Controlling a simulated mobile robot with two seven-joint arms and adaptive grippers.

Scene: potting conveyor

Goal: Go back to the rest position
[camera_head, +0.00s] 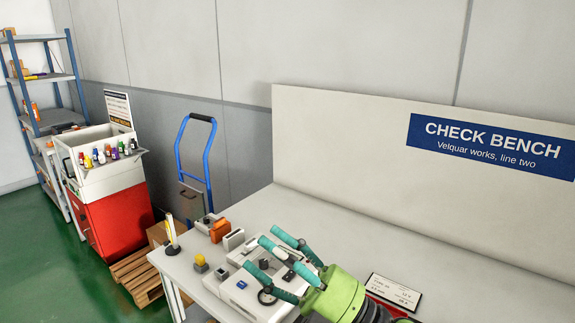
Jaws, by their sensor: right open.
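My right gripper (266,251) shows at the bottom centre, with a green body and teal fingers. Its fingers are spread apart and I see nothing held between them. It overlaps a white device (242,290) with dark knobs on the check bench (365,240); I cannot tell how far above it the gripper is. My left gripper is not in the view.
An orange block (219,231), a yellow-topped button (200,261) and a yellow-and-white post (171,236) stand near the bench's left end. A framed card (394,291) lies right of my gripper. A red cabinet (116,219) and blue hand truck (207,160) stand left.

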